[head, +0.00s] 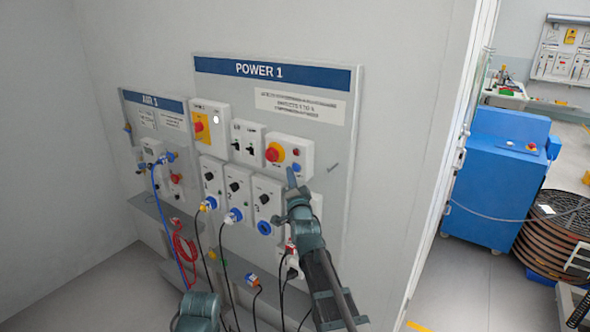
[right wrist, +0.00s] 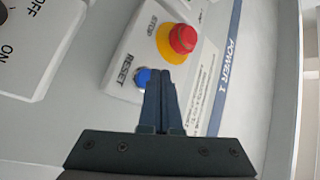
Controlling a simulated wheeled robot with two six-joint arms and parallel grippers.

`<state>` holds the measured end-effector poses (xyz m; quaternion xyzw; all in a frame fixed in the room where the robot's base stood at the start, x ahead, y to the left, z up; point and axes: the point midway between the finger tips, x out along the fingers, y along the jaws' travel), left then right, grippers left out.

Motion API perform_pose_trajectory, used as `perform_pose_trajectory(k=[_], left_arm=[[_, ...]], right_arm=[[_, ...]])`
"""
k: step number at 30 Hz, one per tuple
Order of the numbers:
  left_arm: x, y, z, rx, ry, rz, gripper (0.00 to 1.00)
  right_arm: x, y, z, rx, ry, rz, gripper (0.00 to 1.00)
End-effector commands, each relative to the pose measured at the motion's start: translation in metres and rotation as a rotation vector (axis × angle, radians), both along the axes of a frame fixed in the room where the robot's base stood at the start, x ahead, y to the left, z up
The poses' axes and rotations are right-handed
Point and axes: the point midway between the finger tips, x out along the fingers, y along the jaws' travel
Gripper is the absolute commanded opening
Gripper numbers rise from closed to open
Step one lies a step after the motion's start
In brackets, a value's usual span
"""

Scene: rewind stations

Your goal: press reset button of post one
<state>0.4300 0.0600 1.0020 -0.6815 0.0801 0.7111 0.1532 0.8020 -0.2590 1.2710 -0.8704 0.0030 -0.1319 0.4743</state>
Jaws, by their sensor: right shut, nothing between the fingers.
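The POWER 1 panel (head: 335,150) hangs on the wall. At its right is a white box (head: 303,148) with a red stop knob on a yellow ring (head: 275,153). The round blue reset button (right wrist: 141,77), labelled RESET, sits below the red stop knob (right wrist: 183,39) in the right wrist view. My right gripper (head: 290,172) is shut and empty, its tips in front of the lower part of this box. In the right wrist view its fingertips (right wrist: 166,71) partly cover the button's edge; I cannot tell whether they touch it. My left gripper's fingers are not visible.
Plugs and black cables hang below the panel sockets. The AIR 1 panel (head: 158,118) with blue and red hoses is at the left. A grey ledge (head: 150,213) runs beneath. A blue cabinet (head: 503,170) and a coiled brown hose (head: 555,232) stand beyond the wall's right edge.

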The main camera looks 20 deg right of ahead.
Motion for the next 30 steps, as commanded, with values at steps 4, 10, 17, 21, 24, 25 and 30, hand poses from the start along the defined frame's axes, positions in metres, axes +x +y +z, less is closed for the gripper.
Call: perform_pose_trajectory(k=[4, 10, 17, 21, 24, 25, 30], left_arm=[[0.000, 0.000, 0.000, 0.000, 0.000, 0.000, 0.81], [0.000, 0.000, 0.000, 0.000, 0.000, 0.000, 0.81], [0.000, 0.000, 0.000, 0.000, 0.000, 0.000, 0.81], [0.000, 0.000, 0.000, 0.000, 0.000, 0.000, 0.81], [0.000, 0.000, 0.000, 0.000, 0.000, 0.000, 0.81], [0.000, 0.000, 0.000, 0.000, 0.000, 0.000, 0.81], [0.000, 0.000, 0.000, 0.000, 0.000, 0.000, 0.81]], right_arm=[[0.000, 0.000, 0.000, 0.000, 0.000, 0.000, 0.00], [-0.003, 0.003, 0.000, 0.001, 0.000, 0.000, 0.00], [-0.017, 0.020, 0.000, 0.001, 0.000, 0.002, 0.00], [-0.025, 0.031, 0.000, 0.002, -0.001, 0.002, 0.00], [-0.029, 0.036, 0.000, 0.001, 0.000, 0.002, 0.00], [-0.030, 0.037, 0.000, 0.000, 0.001, 0.001, 0.00], [-0.031, 0.040, 0.000, -0.001, 0.000, 0.000, 0.00]])
